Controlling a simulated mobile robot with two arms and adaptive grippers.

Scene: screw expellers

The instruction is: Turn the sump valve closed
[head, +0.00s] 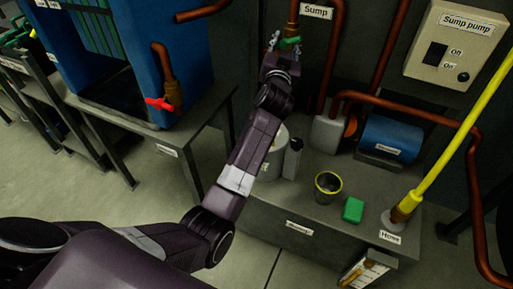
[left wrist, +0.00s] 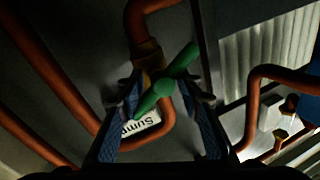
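The sump valve's green handle (head: 290,42) sits on a copper pipe at the back wall, left of the "Sump" label (head: 317,11). My left gripper (head: 282,46) is right at it, at the end of my outstretched arm. In the left wrist view the green handle (left wrist: 165,86) lies slantwise across the space between the fingers of my left gripper (left wrist: 160,98). The fingers are spread, one to each side of the handle. I cannot tell whether either finger touches it. The "Sump" label (left wrist: 142,123) shows partly behind the handle. My right gripper is not in view.
Copper pipes (head: 380,101) run along the wall near the valve. Below is a bench with a blue motor (head: 391,138), a dark cup with a yellow rim (head: 327,187) and a green block (head: 352,210). A red-handled valve (head: 159,104) is on the blue machine at left.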

